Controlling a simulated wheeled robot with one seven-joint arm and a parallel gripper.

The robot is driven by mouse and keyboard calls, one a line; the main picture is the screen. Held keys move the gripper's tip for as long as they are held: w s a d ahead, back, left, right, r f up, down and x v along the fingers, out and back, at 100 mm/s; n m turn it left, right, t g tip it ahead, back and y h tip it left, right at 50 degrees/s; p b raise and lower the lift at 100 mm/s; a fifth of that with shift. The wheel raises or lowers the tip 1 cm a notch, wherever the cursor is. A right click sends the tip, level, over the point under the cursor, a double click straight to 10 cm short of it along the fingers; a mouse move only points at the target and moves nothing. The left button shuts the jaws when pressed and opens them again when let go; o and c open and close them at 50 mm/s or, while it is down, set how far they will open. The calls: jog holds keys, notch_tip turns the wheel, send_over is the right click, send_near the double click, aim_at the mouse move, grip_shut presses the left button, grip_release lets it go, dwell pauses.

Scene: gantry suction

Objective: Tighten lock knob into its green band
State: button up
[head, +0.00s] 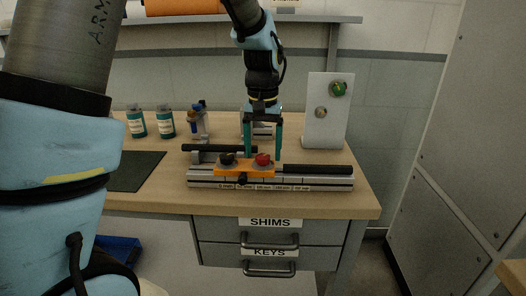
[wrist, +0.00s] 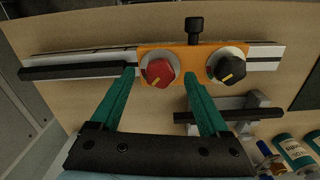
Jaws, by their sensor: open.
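An orange carriage (head: 240,172) sits on a silver rail (head: 320,183) with a label strip along its front. It carries a red knob (head: 262,160), a black knob (head: 227,159) and a small black screw knob (head: 242,179) at its front edge. In the wrist view the red knob (wrist: 158,71) and black knob (wrist: 228,66) each bear a yellow mark on a pale dial; the screw knob (wrist: 194,28) sticks out beyond them.
A white upright panel (head: 314,134) with a green knob (head: 338,88) stands behind at right. A black bar (head: 219,148) lies behind the carriage. Bottles (head: 166,122) and a dark mat (head: 136,172) are at left. The right front bench is clear.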

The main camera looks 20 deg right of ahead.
aim_at(263, 155)
notch_tip(263, 155, up, 10)
jog(key=b, duration=0.1)
jog(key=shift+r, duration=0.1)
dwell(0.3)
